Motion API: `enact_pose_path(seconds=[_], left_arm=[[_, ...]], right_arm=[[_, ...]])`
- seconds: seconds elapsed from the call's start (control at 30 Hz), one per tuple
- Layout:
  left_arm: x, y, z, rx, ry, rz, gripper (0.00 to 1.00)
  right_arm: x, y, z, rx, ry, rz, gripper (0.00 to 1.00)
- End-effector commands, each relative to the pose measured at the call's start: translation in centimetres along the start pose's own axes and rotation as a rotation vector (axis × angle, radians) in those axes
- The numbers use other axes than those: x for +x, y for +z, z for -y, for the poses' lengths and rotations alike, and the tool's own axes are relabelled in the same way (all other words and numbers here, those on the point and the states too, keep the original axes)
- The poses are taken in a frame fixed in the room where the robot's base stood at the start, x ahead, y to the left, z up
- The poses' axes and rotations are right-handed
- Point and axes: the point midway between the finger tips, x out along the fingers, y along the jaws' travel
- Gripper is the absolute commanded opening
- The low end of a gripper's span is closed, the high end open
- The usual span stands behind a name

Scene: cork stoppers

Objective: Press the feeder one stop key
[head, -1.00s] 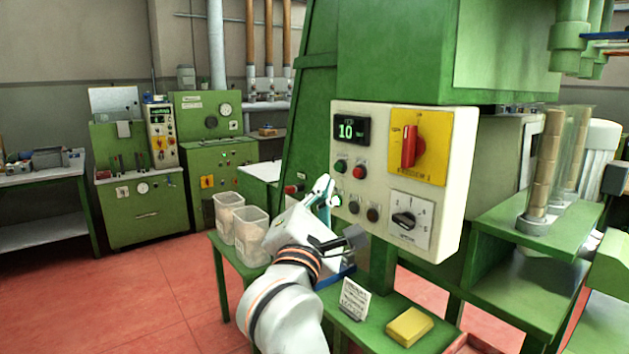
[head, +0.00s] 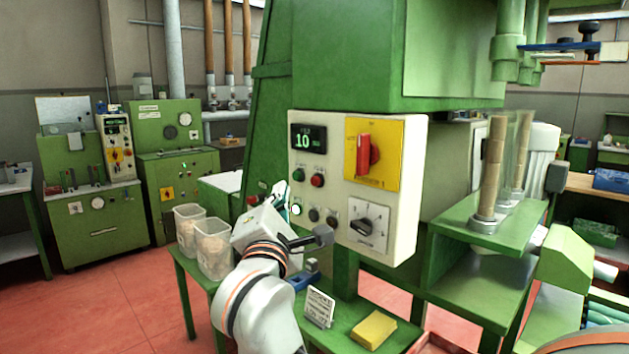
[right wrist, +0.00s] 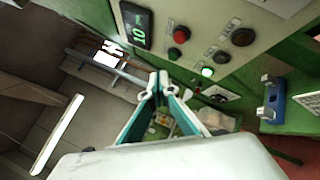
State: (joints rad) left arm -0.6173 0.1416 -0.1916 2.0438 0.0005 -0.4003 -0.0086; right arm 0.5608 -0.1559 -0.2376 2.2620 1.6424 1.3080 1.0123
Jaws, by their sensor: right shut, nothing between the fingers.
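The control panel (head: 407,190) stands ahead with a display (head: 308,141) reading 10. Below it are a green key (head: 298,174) and a red key (head: 317,180). The lower row has a lit key (head: 296,209) and two dark keys (head: 314,214). Key labels are too small to read, so I cannot tell which is the feeder one stop key. My right gripper (head: 281,192) is shut and empty, by the panel's lower left edge. In the right wrist view, its tips (right wrist: 159,80) lie left of the red key (right wrist: 181,33) and the green-lit key (right wrist: 207,72). My left gripper is not visible.
A red switch on a yellow plate (head: 391,155) and a rotary knob (head: 362,227) are on the panel's right. Clear bins (head: 213,250) stand left of my arm.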

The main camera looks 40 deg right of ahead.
Motion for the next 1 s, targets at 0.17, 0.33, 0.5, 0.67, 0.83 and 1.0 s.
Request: enact_pose_path(seconds=[0.17, 0.33, 0.5, 0.67, 0.83, 1.0], left_arm=[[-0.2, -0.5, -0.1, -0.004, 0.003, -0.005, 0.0], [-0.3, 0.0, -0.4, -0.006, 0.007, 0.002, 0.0], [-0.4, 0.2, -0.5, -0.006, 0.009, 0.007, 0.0], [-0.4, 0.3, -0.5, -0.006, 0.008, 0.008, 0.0], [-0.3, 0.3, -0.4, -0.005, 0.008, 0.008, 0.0], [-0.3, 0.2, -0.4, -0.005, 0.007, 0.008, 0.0]], right_arm=[[1.7, 1.4, 1.1, 0.0, 0.0, 0.003, 0.0], [2.9, 2.1, 2.1, -0.001, 0.0, 0.002, 0.0], [3.4, 2.5, 2.5, 0.0, 0.0, 0.001, 0.0], [3.6, 2.6, 2.6, 0.001, 0.0, 0.0, 0.0], [3.6, 2.6, 2.6, 0.001, 0.0, 0.0, 0.0], [3.6, 2.6, 2.6, 0.0, 0.0, 0.0, 0.0]])
